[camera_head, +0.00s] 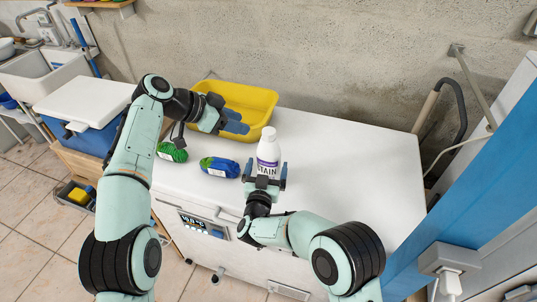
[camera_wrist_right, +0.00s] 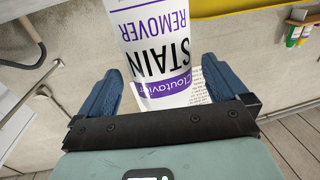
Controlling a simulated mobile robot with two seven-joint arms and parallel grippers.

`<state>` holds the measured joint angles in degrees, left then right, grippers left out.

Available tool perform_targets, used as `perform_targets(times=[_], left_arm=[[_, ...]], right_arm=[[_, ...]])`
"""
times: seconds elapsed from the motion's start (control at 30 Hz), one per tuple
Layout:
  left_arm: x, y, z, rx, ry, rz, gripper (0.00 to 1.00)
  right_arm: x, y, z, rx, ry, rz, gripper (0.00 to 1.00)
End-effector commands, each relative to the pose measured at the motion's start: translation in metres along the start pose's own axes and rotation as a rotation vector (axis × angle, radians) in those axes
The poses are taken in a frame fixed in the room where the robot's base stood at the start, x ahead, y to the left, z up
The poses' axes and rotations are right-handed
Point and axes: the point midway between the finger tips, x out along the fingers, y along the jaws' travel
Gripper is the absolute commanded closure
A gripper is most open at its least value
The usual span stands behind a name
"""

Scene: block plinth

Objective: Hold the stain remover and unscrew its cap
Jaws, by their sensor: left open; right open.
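The stain remover (camera_head: 268,150) is a white bottle with a purple-lettered label, upright on the white top, its white cap (camera_head: 268,132) uppermost. It also shows large in the right wrist view (camera_wrist_right: 158,45), label upside down. My right gripper (camera_head: 265,168) is open at the bottle's near side. In the right wrist view its blue fingers (camera_wrist_right: 158,85) stand to either side of the bottle, with gaps visible. My left gripper (camera_head: 241,122) is open, left of the bottle near cap height, in front of the yellow basin, and apart from the bottle.
The yellow basin (camera_head: 262,96) stands behind the bottle. A blue-and-green packaged item (camera_head: 220,167) and a green item (camera_head: 172,152) lie to the left. The white top (camera_head: 350,170) is clear on the right. A blue post (camera_head: 460,220) stands at far right.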

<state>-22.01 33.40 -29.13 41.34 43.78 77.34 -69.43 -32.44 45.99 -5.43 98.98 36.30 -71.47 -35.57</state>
Motion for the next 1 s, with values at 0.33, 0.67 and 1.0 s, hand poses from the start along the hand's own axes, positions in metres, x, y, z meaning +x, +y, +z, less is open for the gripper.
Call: perform_targets(times=[0.33, 0.67, 1.0], left_arm=[[0.0, 0.0, 0.0, -0.001, 0.0, 0.0, 0.57], [0.0, 0.0, 0.0, -0.001, 0.0, -0.001, 0.57], [0.0, 0.0, 0.0, -0.001, 0.0, -0.001, 0.57]], right_arm=[[0.047, 0.0, 0.0, 0.0, 0.001, 0.001, 0.0], [0.052, 0.0, 0.0, -0.001, 0.0, 0.0, 0.0], [0.052, 0.0, 0.0, 0.0, 0.0, 0.0, 0.46]])
